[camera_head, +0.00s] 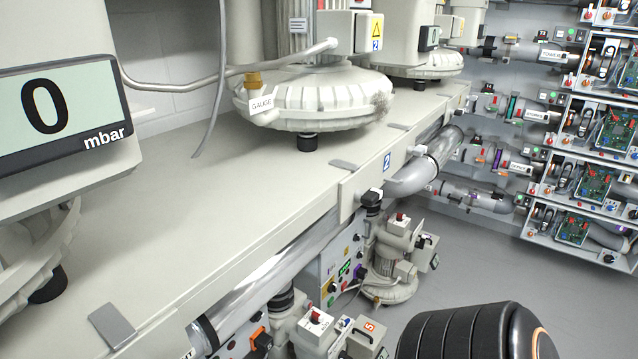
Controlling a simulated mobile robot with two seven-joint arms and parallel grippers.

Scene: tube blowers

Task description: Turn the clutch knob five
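I cannot pick out clutch knob five for sure. A small orange tag (369,326) on a grey blower unit (316,330) under the bench may read 5. An orange and black part (260,339) sits to its left. Neither of my grippers is in view.
A long beige bench (230,190) carries a large blower (314,97) and a display (65,112) reading 0 mbar. Racks with circuit boards (592,184) stand at right. A large black ribbed shape (462,335) covers the bottom right. Grey floor (490,265) is clear.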

